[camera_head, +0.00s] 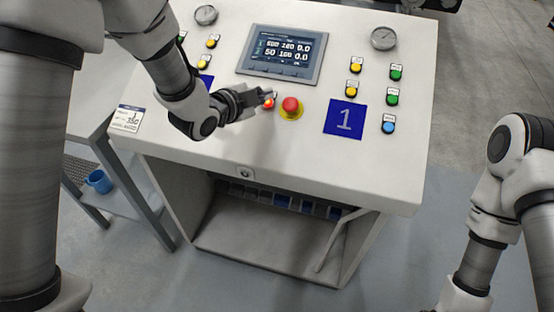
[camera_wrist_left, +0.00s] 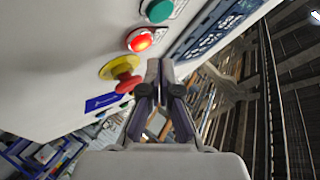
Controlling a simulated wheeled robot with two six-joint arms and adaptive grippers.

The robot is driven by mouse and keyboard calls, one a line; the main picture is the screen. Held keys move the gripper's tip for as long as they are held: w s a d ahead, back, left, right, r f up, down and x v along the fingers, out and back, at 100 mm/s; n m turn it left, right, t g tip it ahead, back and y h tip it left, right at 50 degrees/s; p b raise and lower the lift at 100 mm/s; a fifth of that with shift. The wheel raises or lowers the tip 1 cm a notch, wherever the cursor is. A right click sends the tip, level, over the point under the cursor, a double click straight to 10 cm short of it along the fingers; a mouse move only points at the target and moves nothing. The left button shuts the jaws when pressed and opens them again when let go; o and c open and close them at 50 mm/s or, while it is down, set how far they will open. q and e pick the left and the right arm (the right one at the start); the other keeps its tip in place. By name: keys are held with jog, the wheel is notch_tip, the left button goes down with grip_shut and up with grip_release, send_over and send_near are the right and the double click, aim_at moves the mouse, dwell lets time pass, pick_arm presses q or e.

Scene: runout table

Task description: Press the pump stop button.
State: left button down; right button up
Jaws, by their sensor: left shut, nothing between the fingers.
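A small lit red button (camera_head: 269,103) sits on the sloped white control panel, just left of the red emergency stop on its yellow base (camera_head: 291,107). In the left wrist view the lit red button (camera_wrist_left: 142,41) lies between a green button (camera_wrist_left: 158,10) and the emergency stop (camera_wrist_left: 126,80). The label plates are too small to read, so I cannot confirm which is the pump stop. My left gripper (camera_head: 268,93) is shut and empty, its fingertips close to the lit red button. In the left wrist view the closed fingertips (camera_wrist_left: 160,64) appear beside it; contact cannot be told.
The panel carries a display (camera_head: 282,54), two gauges such as the right one (camera_head: 384,38), a blue "1" plate (camera_head: 345,119) and several coloured buttons, including a blue one (camera_head: 388,128). A side table with a blue mug (camera_head: 98,181) stands at left.

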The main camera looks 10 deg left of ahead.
pick_arm(q)
notch_tip(320, 180, up, 6)
jog(key=s+p, duration=0.2)
jog(key=p, duration=0.1)
jog(key=shift+s+f, duration=0.25)
jog(key=shift+f, duration=0.1)
dwell(0.7)
